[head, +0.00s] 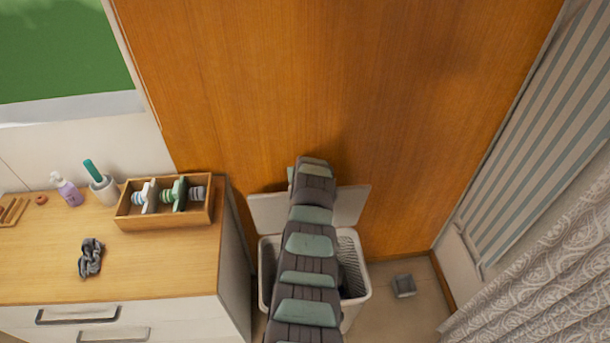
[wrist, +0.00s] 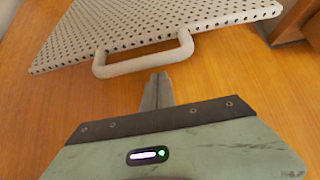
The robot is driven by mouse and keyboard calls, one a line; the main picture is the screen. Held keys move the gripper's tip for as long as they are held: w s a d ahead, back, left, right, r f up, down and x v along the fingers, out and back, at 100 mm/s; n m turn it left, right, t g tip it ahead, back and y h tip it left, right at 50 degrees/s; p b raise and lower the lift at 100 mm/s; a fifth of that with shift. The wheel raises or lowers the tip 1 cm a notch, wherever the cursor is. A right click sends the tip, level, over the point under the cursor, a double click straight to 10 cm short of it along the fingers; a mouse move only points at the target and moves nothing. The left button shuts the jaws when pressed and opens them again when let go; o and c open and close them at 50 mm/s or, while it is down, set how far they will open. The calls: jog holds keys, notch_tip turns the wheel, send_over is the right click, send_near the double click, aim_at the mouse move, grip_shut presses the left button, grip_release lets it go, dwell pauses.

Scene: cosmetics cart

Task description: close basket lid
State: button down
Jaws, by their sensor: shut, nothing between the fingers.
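A white basket (head: 265,268) stands on the floor between the cart and the wooden panel, partly hidden by my arm. Its lid (head: 351,204) is raised and open at the back, close to the panel. In the wrist view the lid (wrist: 150,25) is a perforated pale panel with a rounded handle (wrist: 145,60) along its near edge. My gripper (wrist: 157,90) is shut and empty, with its fingertips just below the handle and no clear contact visible. In the head view the fingers are hidden behind my arm.
A wooden cart (head: 160,265) with drawers stands left of the basket. On it are an organizer box (head: 165,222), a cup (head: 104,188), a purple bottle (head: 67,190) and a dark scrunchie (head: 90,257). A small grey box (head: 403,286) lies on the floor at right, near patterned curtains (head: 540,280).

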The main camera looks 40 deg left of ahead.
jog(key=shift+s+d+f, duration=0.1)
jog(key=shift+s+d, duration=0.2)
jog(key=shift+d, duration=0.2)
jog(key=shift+d+f, duration=0.1)
dwell(0.3)
